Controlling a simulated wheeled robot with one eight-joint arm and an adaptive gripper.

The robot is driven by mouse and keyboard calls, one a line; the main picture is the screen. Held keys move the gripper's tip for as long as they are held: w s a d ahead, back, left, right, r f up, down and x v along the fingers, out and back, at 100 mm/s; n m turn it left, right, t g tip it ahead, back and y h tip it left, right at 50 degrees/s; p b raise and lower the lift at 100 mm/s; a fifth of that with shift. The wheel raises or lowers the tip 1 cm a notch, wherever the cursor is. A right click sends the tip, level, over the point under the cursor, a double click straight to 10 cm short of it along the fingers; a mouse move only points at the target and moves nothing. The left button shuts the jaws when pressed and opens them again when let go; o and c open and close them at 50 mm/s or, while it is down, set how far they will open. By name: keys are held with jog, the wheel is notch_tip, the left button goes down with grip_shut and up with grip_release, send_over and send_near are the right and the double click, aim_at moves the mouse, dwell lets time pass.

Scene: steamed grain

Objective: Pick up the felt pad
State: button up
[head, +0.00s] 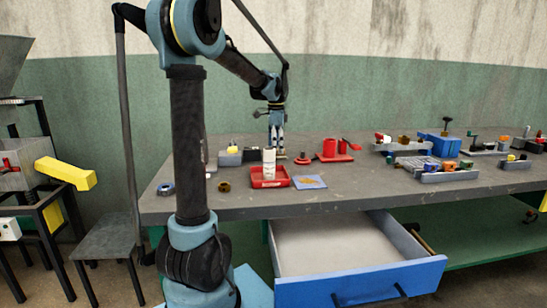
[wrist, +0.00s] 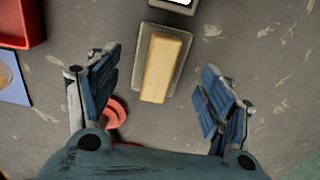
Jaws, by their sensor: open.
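A tan oblong block (wrist: 166,66), which I take to be the felt pad, lies lengthwise on a shallow grey tray (wrist: 148,40) in the wrist view. My gripper (wrist: 160,98) is open above it, its blue fingers spread wide to either side. The block lies between the finger lines and a little beyond the tips, with clear gaps on both sides. In the head view my gripper (head: 278,150) points down over the back of the workbench, and the block is mostly hidden or too small to make out.
A red tray (head: 268,183) with a white bottle (head: 269,162) and a blue sheet (head: 310,182) lie nearer the front. A red round piece (wrist: 115,112) is partly behind a finger. An open drawer (head: 360,284) juts out below.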

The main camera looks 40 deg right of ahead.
jog(key=shift+f, duration=1.3)
jog(key=shift+c, duration=0.3)
jog(key=c, duration=1.1)
jog(key=shift+r, duration=0.15)
notch_tip(320, 180, up, 10)
jog(key=shift+f, duration=0.1)
